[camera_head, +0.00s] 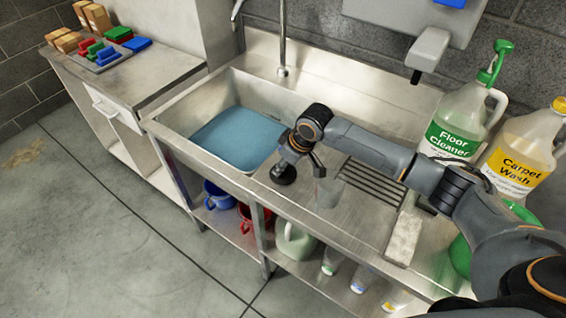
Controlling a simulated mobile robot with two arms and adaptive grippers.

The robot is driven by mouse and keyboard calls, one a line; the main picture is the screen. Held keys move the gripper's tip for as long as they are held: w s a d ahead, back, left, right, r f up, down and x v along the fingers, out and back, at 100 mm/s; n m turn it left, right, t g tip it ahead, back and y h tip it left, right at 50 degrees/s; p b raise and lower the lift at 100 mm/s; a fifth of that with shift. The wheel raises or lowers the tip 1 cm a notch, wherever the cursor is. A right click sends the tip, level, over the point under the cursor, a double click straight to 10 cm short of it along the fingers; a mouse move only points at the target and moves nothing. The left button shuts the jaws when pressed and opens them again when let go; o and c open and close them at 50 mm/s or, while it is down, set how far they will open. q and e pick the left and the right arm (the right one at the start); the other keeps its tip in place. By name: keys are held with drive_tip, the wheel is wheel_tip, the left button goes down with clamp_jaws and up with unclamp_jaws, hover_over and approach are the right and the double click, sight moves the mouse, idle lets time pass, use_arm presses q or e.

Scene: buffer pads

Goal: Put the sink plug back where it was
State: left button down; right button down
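The sink plug (284,174) is a small round black piece. It shows at the steel ledge just right of the basin, near the front edge. My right gripper (301,162) comes in from the right and is directly over and beside the plug. Its fingers are dark and small here, so I cannot tell whether they grip the plug or only stand around it. The sink basin (182,118) holds blue water (238,138), which hides the drain. My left gripper is not in view.
A tap (283,45) rises behind the basin. A ribbed drainboard (372,182) lies right of my gripper. Floor Cleaner (455,130) and Carpet Wash (515,165) jugs stand at the right. A light block (404,238) lies near the front edge. Blue (217,196) and red buckets sit below.

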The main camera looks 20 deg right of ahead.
drive_tip(key=shift+a, duration=0.1)
drive_tip(key=c, duration=1.1)
unclamp_jaws()
drive_tip(key=shift+f, duration=0.1)
drive_tip(key=shift+o, duration=0.2)
drive_tip(key=shift+s+r, duration=0.1)
drive_tip(key=shift+r, duration=0.3)
drive_tip(key=b+v, duration=0.1)
drive_tip(key=v, duration=1)
drive_tip(key=shift+r, duration=0.25)
